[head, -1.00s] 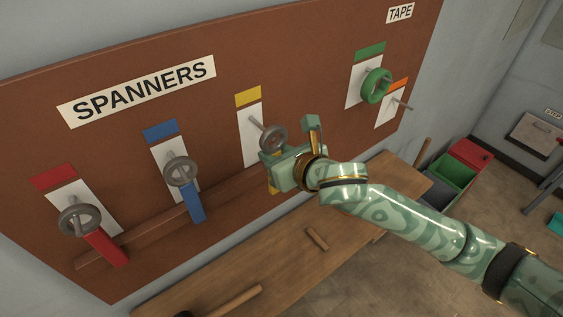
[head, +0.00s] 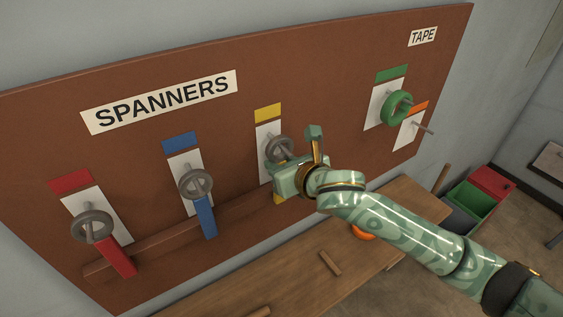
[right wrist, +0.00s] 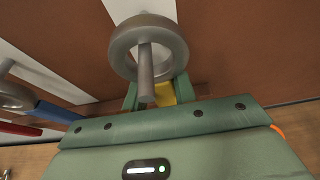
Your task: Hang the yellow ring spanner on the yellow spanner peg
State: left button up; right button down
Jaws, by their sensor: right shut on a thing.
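The yellow ring spanner has a grey ring (head: 279,148) and a yellow handle (head: 278,199), mostly hidden by my right gripper (head: 283,183). The right gripper is shut on the handle, in front of the white panel (head: 263,140) under the yellow label (head: 268,113). In the right wrist view the ring (right wrist: 122,45) is near the board, and the grey spanner peg (right wrist: 146,72) runs through its opening toward the camera. The ring appears to be around the peg. The yellow handle (right wrist: 166,93) shows between the fingers. My left gripper is not in view.
A green tape roll (head: 396,107) hangs at the right, beside a bare orange-label peg (head: 424,128). An orange ring (head: 362,233) lies on the bench (head: 300,285), partly behind my arm.

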dwell(0.3)
jog(key=c, duration=1.1)
grip_release()
jog(key=shift+o, duration=0.2)
